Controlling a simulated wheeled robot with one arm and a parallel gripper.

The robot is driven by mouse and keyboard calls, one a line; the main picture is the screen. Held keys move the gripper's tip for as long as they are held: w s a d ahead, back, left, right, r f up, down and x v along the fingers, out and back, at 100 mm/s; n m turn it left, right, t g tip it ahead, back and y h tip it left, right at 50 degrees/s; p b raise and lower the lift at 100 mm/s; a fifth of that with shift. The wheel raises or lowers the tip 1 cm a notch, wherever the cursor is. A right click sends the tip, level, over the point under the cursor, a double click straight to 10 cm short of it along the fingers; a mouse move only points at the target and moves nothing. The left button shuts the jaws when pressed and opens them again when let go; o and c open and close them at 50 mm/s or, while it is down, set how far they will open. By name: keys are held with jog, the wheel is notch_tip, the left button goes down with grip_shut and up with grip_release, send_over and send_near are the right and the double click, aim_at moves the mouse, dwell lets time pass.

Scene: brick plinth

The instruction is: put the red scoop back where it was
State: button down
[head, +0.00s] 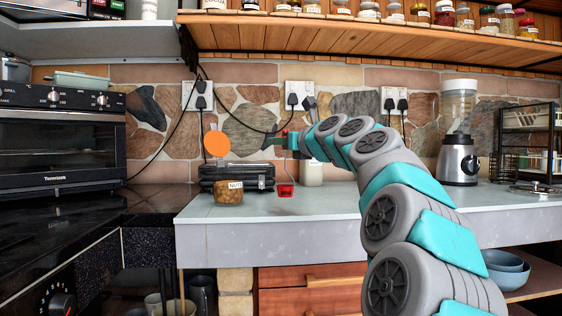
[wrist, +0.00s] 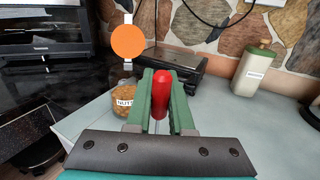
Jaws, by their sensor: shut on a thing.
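My gripper (head: 284,141) is shut on the handle of the red scoop (head: 286,190). In the head view the scoop hangs upright, its small red bowl low over the grey counter. I cannot tell whether the bowl touches the counter. In the wrist view the red handle (wrist: 161,92) stands between the green fingers of my gripper (wrist: 161,95), and the bowl is hidden below. A glass jar labelled NUTS (head: 229,191) stands left of the scoop; it also shows in the wrist view (wrist: 125,102).
A black flat appliance (head: 237,178) lies behind the jar. An orange disc (head: 216,145) shows in front of the wall. A pale canister (head: 311,173) stands right of the scoop, and a blender (head: 458,150) farther right. The counter front (head: 320,212) is clear.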

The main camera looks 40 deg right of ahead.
jog(key=w+d, duration=0.5)
jog(key=w, duration=0.1)
jog(key=shift+d+f, duration=0.15)
jog(key=shift+f, duration=0.3)
jog(key=shift+w+d, duration=0.15)
notch_tip(320, 180, down, 4)
jog(key=shift+r+b, duration=0.2)
jog(key=shift+b, duration=1)
jog(key=c, duration=0.8)
grip_release()
